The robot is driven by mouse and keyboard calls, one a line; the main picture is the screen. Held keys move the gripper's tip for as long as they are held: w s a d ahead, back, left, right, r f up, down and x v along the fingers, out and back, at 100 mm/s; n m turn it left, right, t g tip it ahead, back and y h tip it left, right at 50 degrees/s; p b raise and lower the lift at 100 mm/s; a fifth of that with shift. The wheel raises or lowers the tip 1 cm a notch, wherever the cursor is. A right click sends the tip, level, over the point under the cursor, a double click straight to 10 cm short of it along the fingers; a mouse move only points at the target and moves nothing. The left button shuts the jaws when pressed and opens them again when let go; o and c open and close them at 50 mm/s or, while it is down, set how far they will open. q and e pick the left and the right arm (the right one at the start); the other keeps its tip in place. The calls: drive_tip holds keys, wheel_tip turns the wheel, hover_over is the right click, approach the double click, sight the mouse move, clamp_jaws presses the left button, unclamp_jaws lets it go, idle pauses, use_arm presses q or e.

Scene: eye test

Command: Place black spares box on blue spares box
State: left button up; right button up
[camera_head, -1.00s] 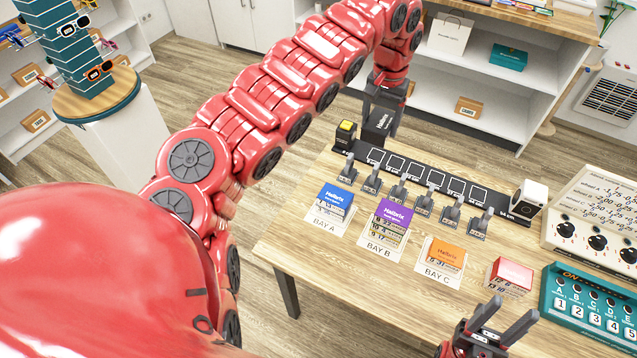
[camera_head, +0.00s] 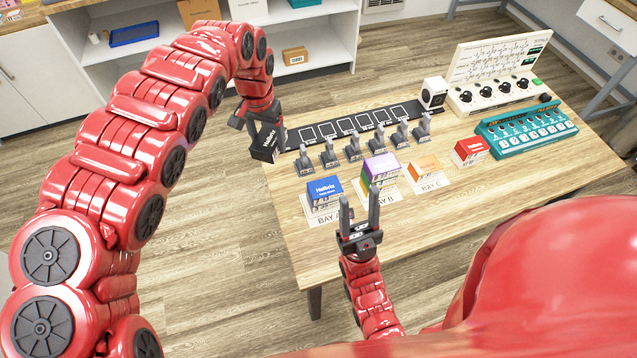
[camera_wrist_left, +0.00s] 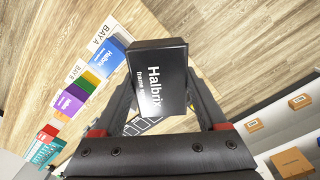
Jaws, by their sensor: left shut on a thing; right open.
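The black spares box (camera_head: 266,143), labelled Halbrix, is in my left gripper (camera_head: 262,122), near the table's far left corner in the head view. In the left wrist view the black box (camera_wrist_left: 158,75) sits between the fingers of my left gripper (camera_wrist_left: 160,100), which are shut on it. I cannot tell its height above the table. The blue spares box (camera_head: 323,190) stands at bay A, nearer than the black box and to its right; it also shows in the left wrist view (camera_wrist_left: 112,62). My right gripper (camera_head: 356,190) is open and empty, just in front of bays A and B.
Bay B holds a stack with a purple top (camera_head: 380,167). An orange box (camera_head: 424,168) stands at bay C, a red box (camera_head: 470,152) beyond it. Grey clamp-like pieces (camera_head: 354,148) line a black strip (camera_head: 384,114). A teal panel (camera_head: 532,133) is at right. The front tabletop is clear.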

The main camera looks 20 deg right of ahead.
use_arm(q)
drive_tip(key=s+d+f+m+p, duration=0.1)
drive_tip(key=s+d+f+m, duration=0.35)
drive_tip(key=s+d, duration=0.55)
drive_tip(key=s+d+f+m+p, duration=0.1)
drive_tip(key=s+d+f+m, duration=0.4)
drive_tip(key=s+d, duration=0.5)
hover_over(324, 187)
drive_tip(key=s, duration=0.1)
drive_tip(key=shift+d+m, duration=0.45)
drive_tip(key=shift+w+a+f+p, duration=0.1)
drive_tip(key=shift+w+a+p, duration=0.3)
drive_tip(key=shift+w+p, duration=0.1)
drive_tip(key=shift+f, duration=0.35)
drive_tip(key=shift+f+p, duration=0.45)
drive_tip(key=shift+f, duration=0.45)
drive_tip(key=shift+s+f, duration=0.1)
drive_tip(key=shift+f, duration=0.4)
drive_tip(key=shift+f, duration=0.15)
